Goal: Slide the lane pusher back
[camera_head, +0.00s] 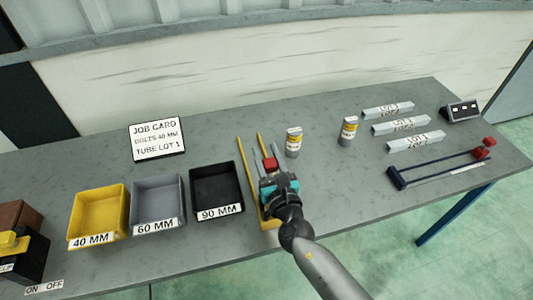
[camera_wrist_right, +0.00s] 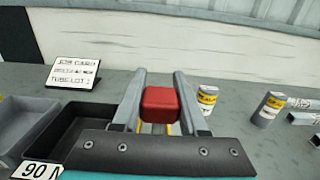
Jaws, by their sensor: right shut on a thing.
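The lane pusher shows as a red block (camera_head: 270,163) between two yellow rails (camera_head: 243,158) in the middle of the table. It also shows in the right wrist view as a red block (camera_wrist_right: 160,103). My right gripper (camera_head: 270,172) is shut on this red block, with one grey finger on each side of it. The gripper and arm hide much of the lane and whatever is under the block. My left gripper is not in view.
Yellow (camera_head: 73,236), grey (camera_head: 136,224) and black (camera_head: 195,210) bins stand left of the lane. Two yellow-labelled cans (camera_head: 293,142) (camera_head: 348,131) stand to its right. A dark blue frame (camera_head: 397,178) with red parts lies farther right. A job card (camera_head: 157,139) stands behind the bins.

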